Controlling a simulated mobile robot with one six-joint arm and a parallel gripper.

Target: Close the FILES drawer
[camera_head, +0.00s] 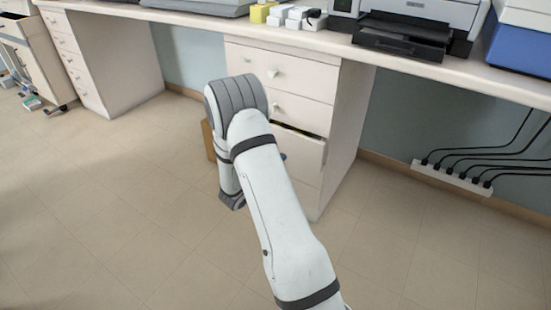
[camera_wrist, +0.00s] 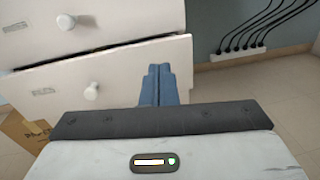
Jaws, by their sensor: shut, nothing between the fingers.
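A white drawer unit stands under the counter in the head view. Its third drawer down (camera_head: 304,151) sticks out a little, with a dark gap and something yellow along its top edge. In the wrist view the pulled-out drawer (camera_wrist: 120,78) fills the middle, with a round white knob (camera_wrist: 92,91) and a small label too blurred to read. My gripper (camera_wrist: 158,72) is shut and empty. Its blue fingers overlap the right part of that drawer front, right of the knob; I cannot tell whether they touch it. In the head view my arm hides most of the gripper.
The drawer above (camera_wrist: 110,22) looks shut. A cardboard box (camera_wrist: 22,128) stands on the floor at the left. A power strip (camera_head: 450,177) with several black cables lies by the wall at the right. The floor in front is clear.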

